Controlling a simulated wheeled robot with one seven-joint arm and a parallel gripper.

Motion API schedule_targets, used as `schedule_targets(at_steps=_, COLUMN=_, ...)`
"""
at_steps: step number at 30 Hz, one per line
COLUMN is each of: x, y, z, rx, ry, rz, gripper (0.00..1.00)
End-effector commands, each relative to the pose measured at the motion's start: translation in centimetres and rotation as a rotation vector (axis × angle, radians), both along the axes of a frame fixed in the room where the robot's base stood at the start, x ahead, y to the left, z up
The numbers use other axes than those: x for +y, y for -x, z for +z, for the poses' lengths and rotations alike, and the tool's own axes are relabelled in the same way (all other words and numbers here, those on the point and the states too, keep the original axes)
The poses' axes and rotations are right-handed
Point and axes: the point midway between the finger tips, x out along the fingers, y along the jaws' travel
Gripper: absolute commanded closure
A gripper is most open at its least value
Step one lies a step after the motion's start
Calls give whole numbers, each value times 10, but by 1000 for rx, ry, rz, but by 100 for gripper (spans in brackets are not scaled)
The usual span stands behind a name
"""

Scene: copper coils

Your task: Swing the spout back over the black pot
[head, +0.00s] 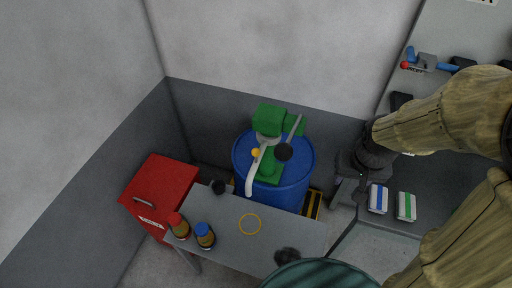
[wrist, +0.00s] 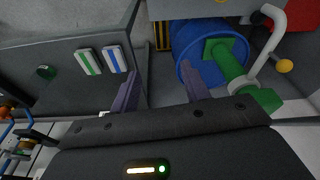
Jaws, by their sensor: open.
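A blue drum (head: 290,190) stands by the back wall with a green pump (head: 268,118) on top. The pale, curved spout (head: 251,180) comes off the pump, and its end hangs over the grey table's back edge. A small black pot (head: 218,187) is on the table, left of the spout end. A yellow ball (head: 255,153) is by the spout. My gripper (head: 349,188) is right of the drum, apart from the spout. In the wrist view my gripper (wrist: 160,78) is open and empty; the spout (wrist: 274,45) is at the upper right.
The grey table (head: 225,237) carries two capped bottles (head: 205,237) and a yellow ring (head: 250,224). A dark object (head: 287,257) is near its front. A lever with a black knob (head: 283,152) is beside the spout. A red cabinet (head: 160,190) stands left.

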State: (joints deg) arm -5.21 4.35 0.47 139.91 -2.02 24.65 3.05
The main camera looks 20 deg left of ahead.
Motion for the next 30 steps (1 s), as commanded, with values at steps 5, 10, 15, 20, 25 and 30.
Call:
schedule_targets(at_steps=5, x=56, y=-40, z=53, rx=51, ry=30, rz=118, gripper=54)
schedule_targets(at_steps=10, x=99, y=-60, z=75, rx=81, ry=62, rz=187, gripper=54)
schedule_targets(at_steps=15, x=134, y=-72, z=93, rx=101, ry=91, rz=238, gripper=54)
schedule_targets(at_steps=20, x=176, y=-80, z=85, rx=117, ry=124, rz=292, gripper=54)
schedule_targets(at_steps=25, x=233, y=-83, z=80, rx=130, ry=174, rz=360, gripper=54)
schedule_targets(at_steps=30, x=282, y=-80, z=74, rx=133, ry=222, rz=407, gripper=54)
